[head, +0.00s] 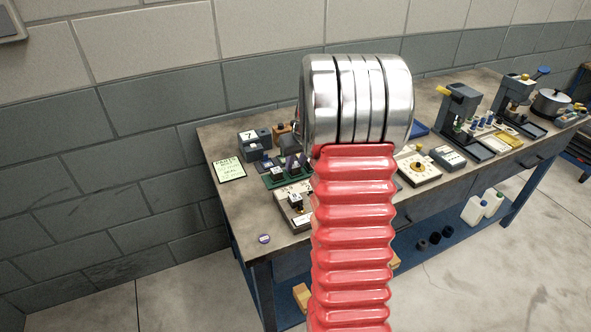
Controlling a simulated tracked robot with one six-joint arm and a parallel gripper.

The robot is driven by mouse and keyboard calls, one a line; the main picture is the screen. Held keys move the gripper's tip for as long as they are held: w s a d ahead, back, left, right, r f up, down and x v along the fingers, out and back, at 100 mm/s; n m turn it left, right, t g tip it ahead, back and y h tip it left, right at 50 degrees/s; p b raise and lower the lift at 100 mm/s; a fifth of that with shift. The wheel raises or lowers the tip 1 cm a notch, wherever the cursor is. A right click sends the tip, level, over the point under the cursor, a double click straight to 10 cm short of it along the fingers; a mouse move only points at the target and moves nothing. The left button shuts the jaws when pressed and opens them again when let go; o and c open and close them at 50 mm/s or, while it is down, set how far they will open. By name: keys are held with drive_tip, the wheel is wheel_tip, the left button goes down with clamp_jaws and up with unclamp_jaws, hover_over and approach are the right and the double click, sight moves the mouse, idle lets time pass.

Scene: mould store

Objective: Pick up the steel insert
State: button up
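I cannot pick out the steel insert for certain in the head view. Small dark parts sit on a green tray (271,182) and beside it on the workbench, too small to identify. My arm, a red ribbed sleeve topped by a chrome joint, rises through the middle of the picture and hides part of the bench. My gripper does not show.
A workbench (235,215) stands along a block wall. White canisters (474,209) stand below. The near left bench corner is mostly clear.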

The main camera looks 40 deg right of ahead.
sight(296, 166)
clamp_jaws()
drive_tip(key=shift+r, duration=0.1)
wheel_tip(296, 166, up, 10)
idle(0.7)
idle(0.5)
